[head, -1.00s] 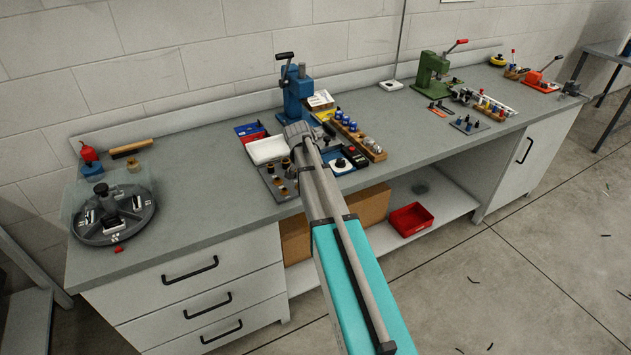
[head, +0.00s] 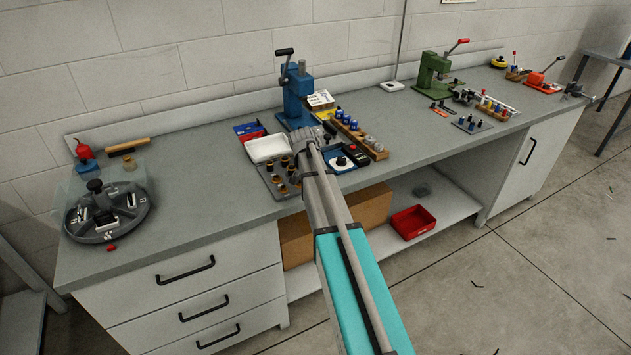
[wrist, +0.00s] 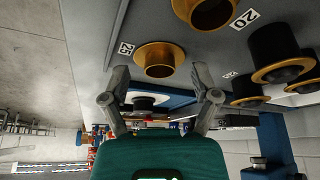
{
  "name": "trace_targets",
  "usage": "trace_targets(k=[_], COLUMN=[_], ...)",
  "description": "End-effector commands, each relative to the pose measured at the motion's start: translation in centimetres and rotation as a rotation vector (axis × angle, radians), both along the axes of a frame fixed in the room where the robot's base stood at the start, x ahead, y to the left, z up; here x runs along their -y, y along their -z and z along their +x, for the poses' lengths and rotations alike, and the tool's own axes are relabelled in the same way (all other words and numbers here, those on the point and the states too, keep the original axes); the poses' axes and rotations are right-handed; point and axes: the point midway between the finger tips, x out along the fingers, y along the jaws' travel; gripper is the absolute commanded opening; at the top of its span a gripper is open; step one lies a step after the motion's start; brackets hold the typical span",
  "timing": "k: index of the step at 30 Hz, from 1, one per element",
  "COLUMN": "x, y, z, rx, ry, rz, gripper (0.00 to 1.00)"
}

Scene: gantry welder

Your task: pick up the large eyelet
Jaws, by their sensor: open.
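In the wrist view, a flanged brass eyelet (wrist: 160,58) stands beside the label "25" on a grey plate. My gripper (wrist: 160,74) is open and empty, its two fingers to either side of this eyelet and apart from it. Another brass eyelet (wrist: 205,12) is by the label "20", and other brass pieces sit with black parts at the right. In the head view, the grey plate (head: 268,180) with small brass and black pieces is at the bench's front edge. My arm covers part of it, and the fingertips cannot be made out there.
A white tray (head: 268,148), a blue press (head: 297,95) and a wooden block of small parts (head: 372,148) stand close around the plate. A round turntable fixture (head: 128,222) is at the bench's left. The bench between turntable and plate is clear.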

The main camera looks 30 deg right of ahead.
Motion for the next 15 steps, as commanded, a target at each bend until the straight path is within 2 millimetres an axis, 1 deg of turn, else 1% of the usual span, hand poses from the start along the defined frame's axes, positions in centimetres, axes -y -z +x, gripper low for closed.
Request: trace_targets(k=[14,15], x=[0.03,0.04], y=[-0.04,-0.04], z=[-0.03,-0.02], rx=[0.000,0.000], ry=[0.001,0.001], rz=[0.000,0.000], gripper=[0.79,0.75])
